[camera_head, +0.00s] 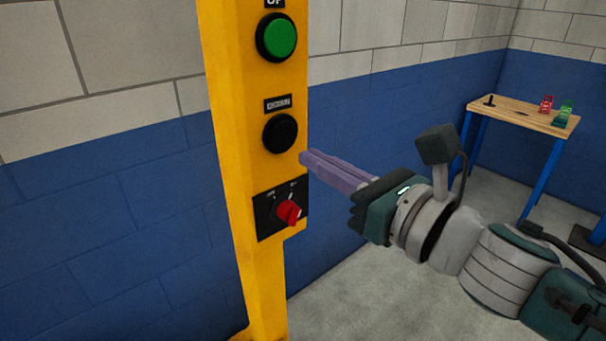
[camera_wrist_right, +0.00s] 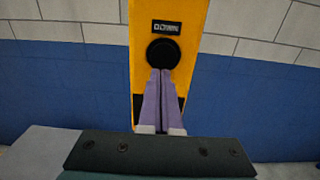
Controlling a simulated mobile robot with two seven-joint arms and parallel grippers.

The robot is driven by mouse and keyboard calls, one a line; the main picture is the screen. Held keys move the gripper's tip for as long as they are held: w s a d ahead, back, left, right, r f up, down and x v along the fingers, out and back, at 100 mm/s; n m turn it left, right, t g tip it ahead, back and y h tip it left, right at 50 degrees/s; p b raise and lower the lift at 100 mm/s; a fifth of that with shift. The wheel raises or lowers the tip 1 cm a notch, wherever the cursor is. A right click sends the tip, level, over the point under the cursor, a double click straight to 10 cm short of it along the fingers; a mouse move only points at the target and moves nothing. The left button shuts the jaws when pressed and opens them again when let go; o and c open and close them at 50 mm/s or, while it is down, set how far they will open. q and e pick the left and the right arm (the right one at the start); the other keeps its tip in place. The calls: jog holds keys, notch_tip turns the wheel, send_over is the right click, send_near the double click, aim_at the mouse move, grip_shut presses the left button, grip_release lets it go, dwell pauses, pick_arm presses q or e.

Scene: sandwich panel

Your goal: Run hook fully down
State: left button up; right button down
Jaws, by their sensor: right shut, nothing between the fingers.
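A yellow post (camera_head: 228,95) carries the controls. A black round button (camera_head: 280,132) sits under a label reading DOWN; it also shows in the right wrist view (camera_wrist_right: 163,52). A green button (camera_head: 277,37) is above it, and a red rotary switch (camera_head: 288,211) on a black plate is below. My right gripper (camera_head: 306,158) has its purple fingers shut and empty, pointing at the post just right of and below the black button. In the right wrist view the fingertips (camera_wrist_right: 160,72) overlap the button's lower edge; I cannot tell whether they touch. No hook shows. My left gripper is not in view.
A wooden-topped table (camera_head: 520,112) with blue legs stands at the back right. It holds a red item (camera_head: 546,104), a green item (camera_head: 564,113) and a small black item (camera_head: 490,101). A blue and white block wall is behind the post. Grey floor is clear between them.

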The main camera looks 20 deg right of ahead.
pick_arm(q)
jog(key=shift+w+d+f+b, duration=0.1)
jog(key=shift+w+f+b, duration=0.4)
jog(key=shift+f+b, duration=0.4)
pick_arm(e)
jog(key=v, duration=0.8)
jog(key=shift+d, duration=0.3)
jog(key=shift+f, duration=0.1)
